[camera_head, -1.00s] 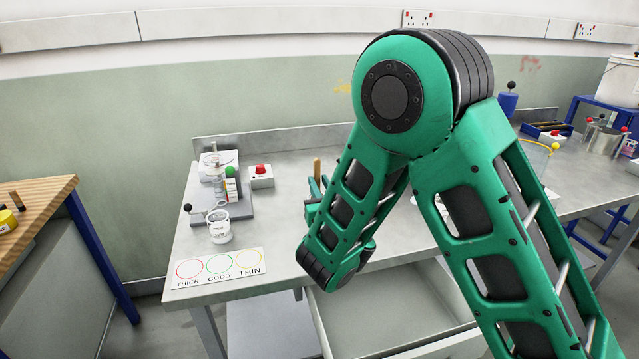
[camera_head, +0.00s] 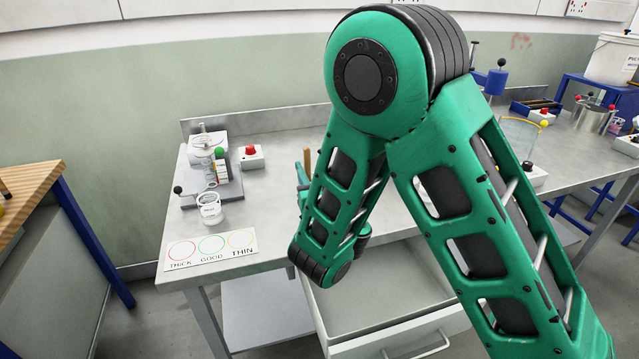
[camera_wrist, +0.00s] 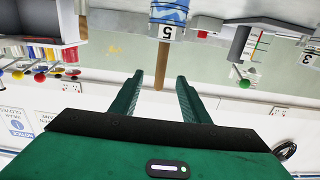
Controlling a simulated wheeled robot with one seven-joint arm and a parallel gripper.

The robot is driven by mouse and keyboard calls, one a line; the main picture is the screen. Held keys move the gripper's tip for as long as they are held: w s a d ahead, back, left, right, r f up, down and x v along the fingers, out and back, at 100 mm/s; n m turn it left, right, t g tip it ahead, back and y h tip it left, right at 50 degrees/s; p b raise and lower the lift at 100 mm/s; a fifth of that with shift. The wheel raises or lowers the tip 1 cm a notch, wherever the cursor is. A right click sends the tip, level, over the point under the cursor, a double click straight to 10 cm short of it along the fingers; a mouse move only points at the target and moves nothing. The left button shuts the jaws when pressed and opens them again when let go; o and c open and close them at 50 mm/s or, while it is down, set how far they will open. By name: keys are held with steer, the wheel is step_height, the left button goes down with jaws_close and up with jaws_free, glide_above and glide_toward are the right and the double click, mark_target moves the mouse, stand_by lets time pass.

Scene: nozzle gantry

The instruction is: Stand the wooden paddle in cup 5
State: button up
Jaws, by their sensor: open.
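In the wrist view, which looks upside down, the wooden paddle (camera_wrist: 162,62) shows as a plain brown stick. It comes out at the open side of cup 5 (camera_wrist: 167,28), a white and blue cup with a "5" label. The paddle looks upright in the cup, but its lower end is hidden. My gripper (camera_wrist: 158,78) is open, with a finger on each side of the stick's free end and gaps between. In the head view the paddle (camera_head: 307,159) stands upright close to my gripper, which my arm mostly hides. Cup 5 is hidden there.
A stand with a small white cup (camera_head: 210,207) and a red-button box (camera_head: 251,156) are at the bench's left. A THICK/GOOD/THIN card (camera_head: 211,249) lies at the front edge. An open drawer (camera_head: 430,338) juts out below. Another cup marked 3 (camera_wrist: 309,57) shows.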

steer(key=v, duration=0.8)
stand_by(0.4)
steer(key=shift+d, duration=0.1)
stand_by(0.7)
